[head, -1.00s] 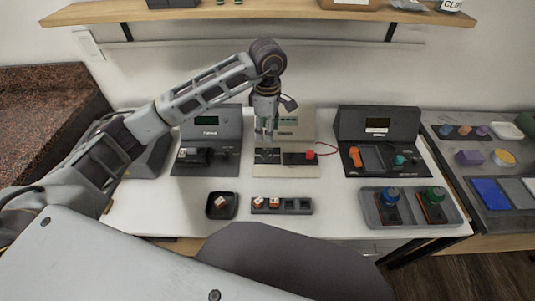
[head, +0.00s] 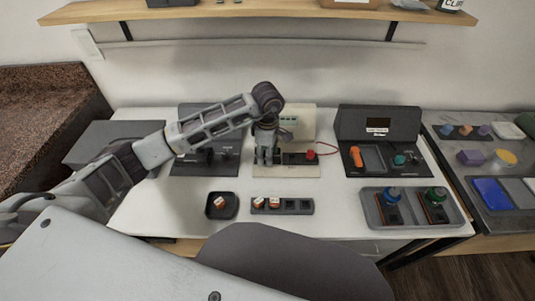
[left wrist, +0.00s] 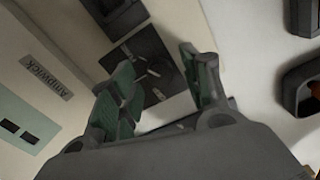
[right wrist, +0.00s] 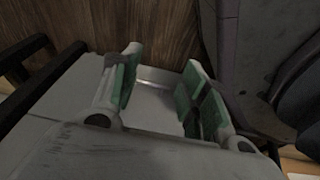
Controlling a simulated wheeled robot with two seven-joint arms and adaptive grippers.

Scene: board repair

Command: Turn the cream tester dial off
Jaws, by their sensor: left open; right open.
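The cream tester (head: 300,122) stands at the back middle of the white table, its base plate carrying a dark panel and a red part (head: 310,154). My left gripper (head: 265,161) is low over the left part of that panel and hides the dial area in the head view. In the left wrist view, the open left fingers (left wrist: 162,88) straddle a black panel with white tick marks (left wrist: 152,70) on the cream tester. I cannot make out the dial's pointer or whether the fingers touch it. My right gripper (right wrist: 162,82) is open and empty, away from the tester.
Dark testers stand left (head: 206,165) and right (head: 378,125) of the cream one. In front are a small black tray (head: 221,213), a slotted holder (head: 290,211) and a grey tray (head: 378,220) with blue- and green-topped parts. A shelf (head: 270,14) hangs above.

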